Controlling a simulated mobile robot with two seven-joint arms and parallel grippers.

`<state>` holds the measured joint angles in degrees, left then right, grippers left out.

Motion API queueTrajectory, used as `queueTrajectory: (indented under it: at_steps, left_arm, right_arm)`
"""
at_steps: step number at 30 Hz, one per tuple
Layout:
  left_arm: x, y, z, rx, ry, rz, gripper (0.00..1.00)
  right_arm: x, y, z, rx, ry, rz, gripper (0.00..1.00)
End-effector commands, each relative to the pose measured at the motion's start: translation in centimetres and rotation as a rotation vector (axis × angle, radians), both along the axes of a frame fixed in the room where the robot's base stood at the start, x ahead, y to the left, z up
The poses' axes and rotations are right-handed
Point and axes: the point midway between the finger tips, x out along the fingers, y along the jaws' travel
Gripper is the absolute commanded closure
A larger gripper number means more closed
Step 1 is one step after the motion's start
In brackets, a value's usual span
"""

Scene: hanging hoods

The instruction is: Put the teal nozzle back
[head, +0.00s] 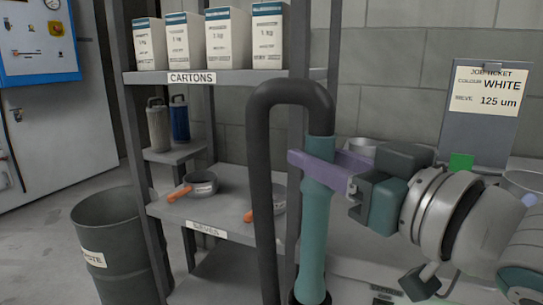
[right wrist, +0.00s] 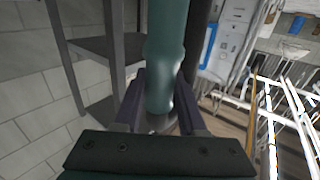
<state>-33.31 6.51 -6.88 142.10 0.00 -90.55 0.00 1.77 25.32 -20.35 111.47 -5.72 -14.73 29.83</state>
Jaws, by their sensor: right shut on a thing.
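The teal nozzle (head: 315,235) stands upright in the middle of the head view. A thick dark hose (head: 262,190) bends over in an arch and joins its top. The nozzle's lower end reaches a dark ring at the bottom edge of the head view; whether it sits inside it I cannot tell. My right gripper (head: 318,170) comes in from the right, its purple fingers shut on the nozzle's upper part. In the right wrist view the nozzle (right wrist: 166,60) runs between the two fingers. My left gripper is not in view.
A grey shelf rack (head: 240,78) with cartons, two flasks and sieves stands behind and left of the nozzle. A waste bin (head: 115,240) is at the left. A job ticket board (head: 483,110) stands on the counter at the right. Floor shows at the far left.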

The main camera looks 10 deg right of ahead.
Motion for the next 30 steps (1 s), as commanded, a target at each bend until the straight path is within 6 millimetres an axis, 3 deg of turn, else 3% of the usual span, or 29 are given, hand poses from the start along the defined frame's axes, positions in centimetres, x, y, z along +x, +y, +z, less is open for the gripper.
queueTrajectory:
  at_steps: [30]
  left_arm:
    - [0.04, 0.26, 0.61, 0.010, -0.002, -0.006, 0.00]
  right_arm:
    - [-0.12, -0.03, 0.16, 0.001, -0.003, 0.000, 1.00]
